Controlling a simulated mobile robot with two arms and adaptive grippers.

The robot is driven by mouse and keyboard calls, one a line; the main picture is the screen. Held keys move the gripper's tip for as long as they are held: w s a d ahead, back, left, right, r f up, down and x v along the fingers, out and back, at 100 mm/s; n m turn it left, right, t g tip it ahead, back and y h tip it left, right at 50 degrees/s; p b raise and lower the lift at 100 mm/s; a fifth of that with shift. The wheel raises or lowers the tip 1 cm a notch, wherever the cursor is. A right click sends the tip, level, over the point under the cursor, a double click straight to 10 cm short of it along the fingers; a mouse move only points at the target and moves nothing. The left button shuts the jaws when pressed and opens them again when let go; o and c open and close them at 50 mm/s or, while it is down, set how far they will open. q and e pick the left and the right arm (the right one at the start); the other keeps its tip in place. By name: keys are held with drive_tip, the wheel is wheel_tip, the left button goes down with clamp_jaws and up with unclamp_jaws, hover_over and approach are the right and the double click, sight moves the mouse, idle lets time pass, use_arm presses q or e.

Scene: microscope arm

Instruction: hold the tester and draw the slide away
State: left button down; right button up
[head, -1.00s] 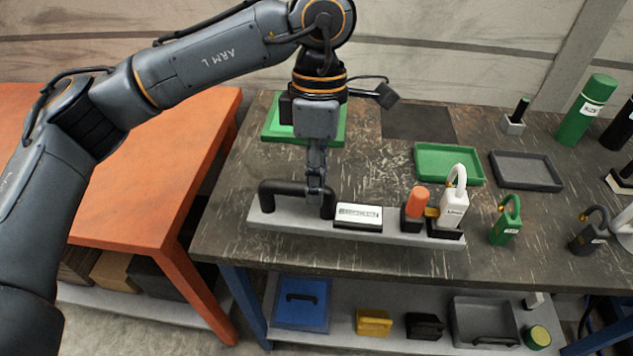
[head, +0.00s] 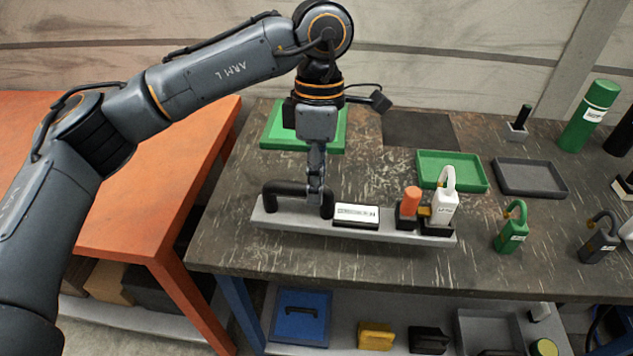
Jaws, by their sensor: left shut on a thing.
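The tester appears to be the long light-grey bar (head: 300,226) with a black arched handle (head: 285,188) at its left end and a white-labelled black block (head: 356,215) in the middle. At its right end are an orange-topped black piece (head: 411,200) and a white padlock-shaped piece (head: 443,208) with a yellow part between them. I cannot tell which part is the slide. My left gripper (head: 318,197) points down and is shut on the right side of the black handle; its fingertips are partly hidden. My right gripper is not in view.
A green padlock-shaped piece (head: 512,230) and a dark grey one (head: 599,240) stand right of the bar. A green tray (head: 425,184) and a dark grey tray (head: 530,178) lie behind. A green mat (head: 275,130) is at the back left. The orange table (head: 140,180) stands left.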

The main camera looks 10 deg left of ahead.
use_arm(q)
drive_tip(key=shift+w+f, duration=0.4)
drive_tip(key=shift+w, duration=0.15)
drive_tip(key=shift+w+a+f+b, duration=0.1)
drive_tip(key=shift+w+f+b, duration=0.45)
drive_tip(key=shift+w, duration=0.1)
drive_tip(key=w+f, duration=0.1)
drive_tip(key=w+f+b, duration=0.1)
drive_tip(key=w+f, duration=0.1)
drive_tip(key=shift+w+a, duration=0.15)
drive_tip(key=shift+w, duration=0.15)
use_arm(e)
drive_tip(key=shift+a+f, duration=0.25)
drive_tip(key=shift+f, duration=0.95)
use_arm(q)
drive_tip(key=shift+f+b, duration=0.4)
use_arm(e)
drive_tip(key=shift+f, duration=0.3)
use_arm(q)
drive_tip(key=shift+f, duration=0.1)
